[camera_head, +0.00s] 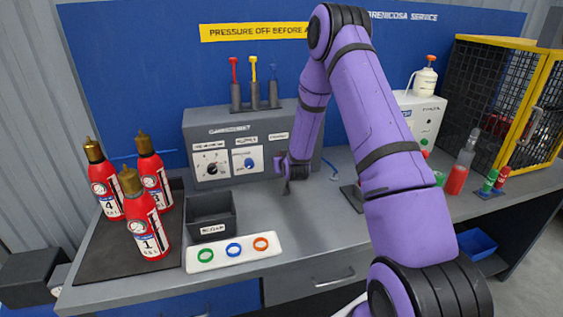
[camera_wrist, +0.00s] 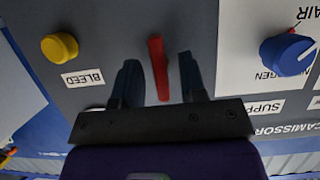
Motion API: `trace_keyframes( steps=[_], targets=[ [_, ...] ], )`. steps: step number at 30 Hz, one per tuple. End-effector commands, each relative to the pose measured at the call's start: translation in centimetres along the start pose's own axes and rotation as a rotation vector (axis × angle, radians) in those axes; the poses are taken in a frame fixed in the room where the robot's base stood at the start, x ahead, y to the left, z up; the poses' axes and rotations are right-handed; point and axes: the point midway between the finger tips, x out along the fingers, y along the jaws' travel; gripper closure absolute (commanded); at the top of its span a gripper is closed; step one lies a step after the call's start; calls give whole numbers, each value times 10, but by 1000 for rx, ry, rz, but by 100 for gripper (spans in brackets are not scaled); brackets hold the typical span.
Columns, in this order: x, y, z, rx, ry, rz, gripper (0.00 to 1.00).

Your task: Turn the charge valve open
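A red lever handle (camera_wrist: 158,68), which looks like the charge valve, sticks out from the grey panel in the wrist view. Its own label does not show there. My gripper (camera_wrist: 160,66) is open, with one dark finger on each side of the lever. A gap shows between the lever and each finger, and the lever lies nearly in line with them. In the head view, my gripper (camera_head: 287,182) is at the right part of the grey console (camera_head: 232,120) and hides the lever.
A blue supply knob (camera_wrist: 288,54) and a yellow bleed button (camera_wrist: 60,47) flank the lever. The console also has a black-and-red knob (camera_head: 212,168). Red extinguishers (camera_head: 147,232) stand left. A grey bin (camera_head: 211,214) and a white tray with rings (camera_head: 221,255) are in front.

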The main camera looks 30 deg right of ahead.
Motion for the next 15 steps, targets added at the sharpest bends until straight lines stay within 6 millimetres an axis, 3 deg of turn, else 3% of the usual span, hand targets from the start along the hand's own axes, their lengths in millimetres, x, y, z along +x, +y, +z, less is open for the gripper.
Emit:
trace_keyframes(
  steps=[15],
  targets=[
    [-85, 0, 0, -1, -1, -1, 62]
  ],
)
